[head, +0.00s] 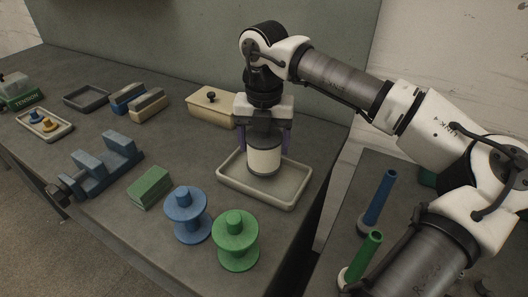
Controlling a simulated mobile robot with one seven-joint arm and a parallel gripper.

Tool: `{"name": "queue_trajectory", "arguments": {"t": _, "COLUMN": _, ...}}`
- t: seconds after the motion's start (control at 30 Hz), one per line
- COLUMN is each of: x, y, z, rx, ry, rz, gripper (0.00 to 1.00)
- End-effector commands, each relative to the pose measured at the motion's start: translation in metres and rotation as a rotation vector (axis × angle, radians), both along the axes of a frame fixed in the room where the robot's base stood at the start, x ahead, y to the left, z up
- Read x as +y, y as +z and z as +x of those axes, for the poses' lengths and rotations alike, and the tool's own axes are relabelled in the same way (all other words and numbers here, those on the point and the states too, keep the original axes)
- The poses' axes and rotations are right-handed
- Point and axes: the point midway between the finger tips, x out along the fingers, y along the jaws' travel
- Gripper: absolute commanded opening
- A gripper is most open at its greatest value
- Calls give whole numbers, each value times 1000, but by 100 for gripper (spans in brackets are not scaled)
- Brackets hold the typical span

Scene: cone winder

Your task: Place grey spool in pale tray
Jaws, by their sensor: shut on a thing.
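The pale tray (288,198) lies on the table below my gripper. My gripper (263,147) points down, its purple fingers shut on either side of the grey spool (263,160). The spool has a pale cream band around its middle and dark grey ends. It is upright, and its lower end shows within the tray's rim outline. I cannot tell whether its base touches the tray floor. The gripper hides part of the spool's top.
A blue spool (187,217) and a green spool (236,243) stand in front of the tray. A cream box (210,104) is behind it at left. A green block (150,187) and a blue-grey fixture (105,165) lie left. Posts (380,198) stand on the right-hand surface.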

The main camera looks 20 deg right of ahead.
Motion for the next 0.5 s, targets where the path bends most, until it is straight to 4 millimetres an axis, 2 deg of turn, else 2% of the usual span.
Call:
{"name": "queue_trajectory", "arguments": {"t": 0.23, "x": 0, "y": -34, "z": 0, "rx": 1, "ry": 1, "rz": 2, "gripper": 46}}
{"name": "queue_trajectory", "arguments": {"t": 0.5, "x": 0, "y": -37, "z": 0, "rx": 0, "ry": 0, "rz": 0, "gripper": 46}}
